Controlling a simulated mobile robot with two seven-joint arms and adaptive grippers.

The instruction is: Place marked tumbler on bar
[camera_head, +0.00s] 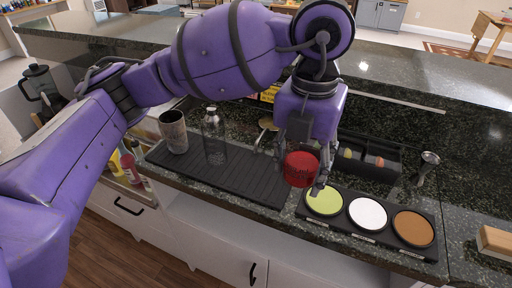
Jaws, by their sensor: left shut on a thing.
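My left gripper (300,176) reaches down from above at the middle of the counter and is shut on a red tumbler (301,168). The fingers are at the tumbler's sides. It is just left of the rimming tray and over or beside the right end of the black bar mat. I cannot tell whether its base touches anything, and any mark on it is too small to make out. The dark granite bar (400,72) has a raised ledge behind the work counter. My right gripper is not in view.
The black mat (245,180) holds a grey metal cup (173,132) and a clear bottle (214,137). The rimming tray (428,252) has green, white and brown discs. A black caddy (385,165) and a metal jigger (428,165) stand behind. A wooden block (494,242) lies at right.

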